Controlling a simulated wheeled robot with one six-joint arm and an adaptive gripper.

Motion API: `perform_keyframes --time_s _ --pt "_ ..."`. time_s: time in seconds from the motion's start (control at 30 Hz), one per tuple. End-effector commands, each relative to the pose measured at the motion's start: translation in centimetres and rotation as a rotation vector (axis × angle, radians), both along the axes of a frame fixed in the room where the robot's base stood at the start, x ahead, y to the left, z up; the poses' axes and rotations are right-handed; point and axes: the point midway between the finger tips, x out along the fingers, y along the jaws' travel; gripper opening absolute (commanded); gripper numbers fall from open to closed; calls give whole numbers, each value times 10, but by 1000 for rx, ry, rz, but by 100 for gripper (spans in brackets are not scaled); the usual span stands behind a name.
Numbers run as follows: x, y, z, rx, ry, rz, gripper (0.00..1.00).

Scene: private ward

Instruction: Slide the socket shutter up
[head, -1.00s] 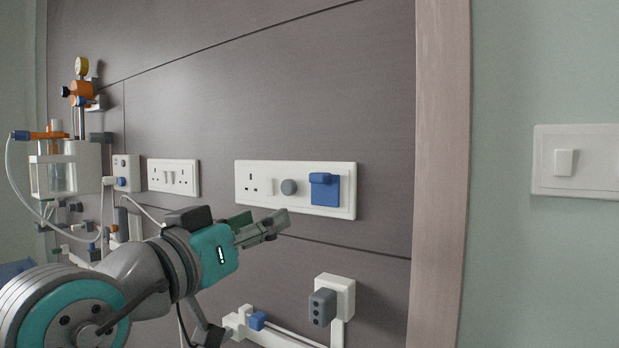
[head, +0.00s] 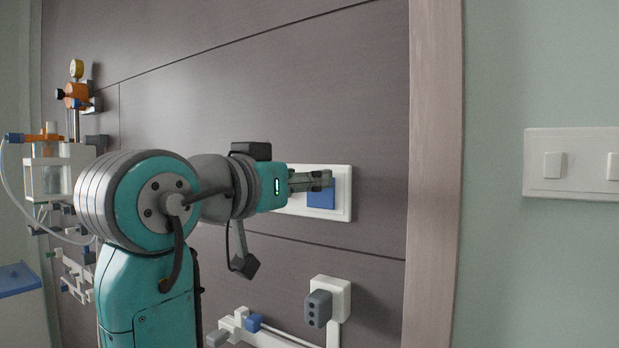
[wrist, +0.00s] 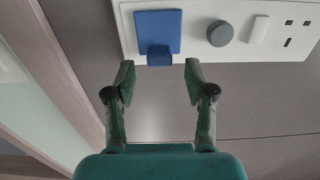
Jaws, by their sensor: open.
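The blue socket shutter (head: 322,198) is a flat square plate at the right end of a white wall panel (head: 344,210). It also shows in the wrist view (wrist: 158,28), with its protruding blue tab (wrist: 158,56) facing my gripper. My gripper (head: 328,179) is at the shutter's upper part in the head view and hides the tab there. In the wrist view my gripper (wrist: 158,66) is open, with one finger on each side of the tab. Gaps show on both sides, and nothing is held.
The white panel also carries a grey round knob (wrist: 220,33), a white switch (wrist: 258,30) and a socket (wrist: 297,30). A grey plug on a white box (head: 328,300) sits below. A wooden post (head: 435,170) stands to the right. The wall above is clear.

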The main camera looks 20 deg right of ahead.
Motion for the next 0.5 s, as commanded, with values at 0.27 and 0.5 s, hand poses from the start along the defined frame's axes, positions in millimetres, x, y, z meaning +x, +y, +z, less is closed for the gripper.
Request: perform_keyframes --time_s 0.27,0.5 --pt "13 -18 0 -1 0 1 54" --pt "14 -19 0 -1 1 1 54"
